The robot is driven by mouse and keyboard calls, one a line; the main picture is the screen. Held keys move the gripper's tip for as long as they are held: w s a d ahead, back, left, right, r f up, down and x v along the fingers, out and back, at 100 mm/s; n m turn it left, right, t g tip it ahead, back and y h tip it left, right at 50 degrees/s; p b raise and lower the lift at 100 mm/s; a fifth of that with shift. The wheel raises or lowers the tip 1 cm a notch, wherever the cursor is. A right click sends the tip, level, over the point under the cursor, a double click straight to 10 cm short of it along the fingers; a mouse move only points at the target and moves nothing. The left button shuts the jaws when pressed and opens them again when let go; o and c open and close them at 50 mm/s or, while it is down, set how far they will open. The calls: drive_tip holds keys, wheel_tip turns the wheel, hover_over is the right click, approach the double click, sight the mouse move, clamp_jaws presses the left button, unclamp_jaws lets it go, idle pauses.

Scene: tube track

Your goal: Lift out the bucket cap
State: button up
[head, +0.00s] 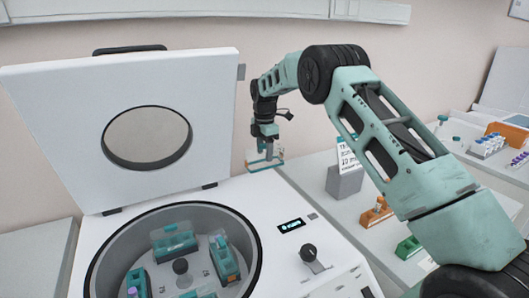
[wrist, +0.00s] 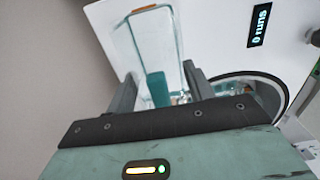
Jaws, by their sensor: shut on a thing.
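The bucket cap (head: 263,161) is a clear box-like cover with a teal grip and orange edging. My gripper (head: 266,147) is shut on it and holds it in the air above the back right corner of the centrifuge, outside the bowl. In the wrist view the clear cap (wrist: 150,40) extends beyond the fingers, and its teal grip shows between them. The open centrifuge (head: 270,205) has teal buckets in its bowl: one at the back (head: 175,242), one at the right (head: 224,260) and one at the left (head: 137,284). The front of the bowl is cut off.
The centrifuge lid (head: 120,125) stands open at the back left. A dark knob (head: 308,252) and a small display (head: 291,225) are on the top panel. On the right bench stand a grey block with a sign (head: 345,180), an orange rack (head: 376,212) and a green rack (head: 408,247).

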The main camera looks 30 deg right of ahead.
drive_tip(key=shift+r+p, duration=2.05)
drive_tip(key=shift+r, duration=0.5)
drive_tip(key=shift+f, duration=0.1)
